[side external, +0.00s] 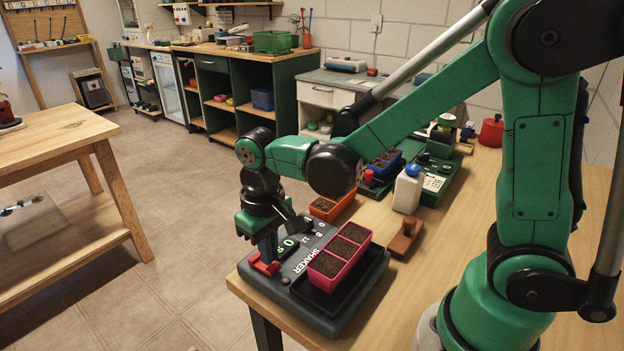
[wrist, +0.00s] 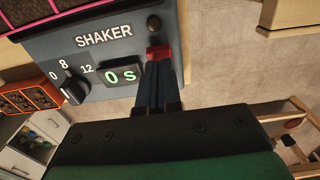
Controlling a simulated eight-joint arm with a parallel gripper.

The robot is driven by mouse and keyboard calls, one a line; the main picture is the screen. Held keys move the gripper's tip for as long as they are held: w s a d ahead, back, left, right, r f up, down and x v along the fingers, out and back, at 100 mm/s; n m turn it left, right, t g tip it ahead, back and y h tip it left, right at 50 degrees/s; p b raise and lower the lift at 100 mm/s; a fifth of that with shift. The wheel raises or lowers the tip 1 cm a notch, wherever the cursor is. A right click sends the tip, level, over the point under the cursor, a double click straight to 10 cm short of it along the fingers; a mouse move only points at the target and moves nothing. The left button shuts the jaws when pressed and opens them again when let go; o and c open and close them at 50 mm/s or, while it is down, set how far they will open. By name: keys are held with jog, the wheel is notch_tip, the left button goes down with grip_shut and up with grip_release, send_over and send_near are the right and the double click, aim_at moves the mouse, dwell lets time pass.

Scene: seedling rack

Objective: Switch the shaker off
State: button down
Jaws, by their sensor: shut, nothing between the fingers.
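The shaker (side external: 317,313) is a dark box near the table's front corner. Its panel reads "SHAKER" in the wrist view (wrist: 50,50), with a black dial (wrist: 72,86) marked 0, 8 and 12 and a green display (wrist: 122,76) reading "0 s". A red switch (wrist: 160,53) sits at the panel's edge; it also shows in the side external view (side external: 262,265). My gripper (wrist: 158,66) is shut and empty, its fingertips at the red switch. I cannot tell whether they touch it. The fingertips hide part of the switch.
A pink tray of soil (side external: 338,262) stands on the shaker. Behind it are an orange soil tray (side external: 331,206), a wooden block with a handle (side external: 405,238), a white bottle with a blue cap (side external: 408,190) and a green device (side external: 438,180).

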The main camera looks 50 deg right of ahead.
jog(key=shift+f, duration=0.65)
jog(key=shift+r, duration=3.55)
jog(key=s+d+r+t, duration=0.2)
jog(key=s+d+t, duration=0.1)
jog(key=d+t, duration=0.2)
jog(key=shift+s+d+t, duration=0.3)
jog(key=shift+t, duration=0.8)
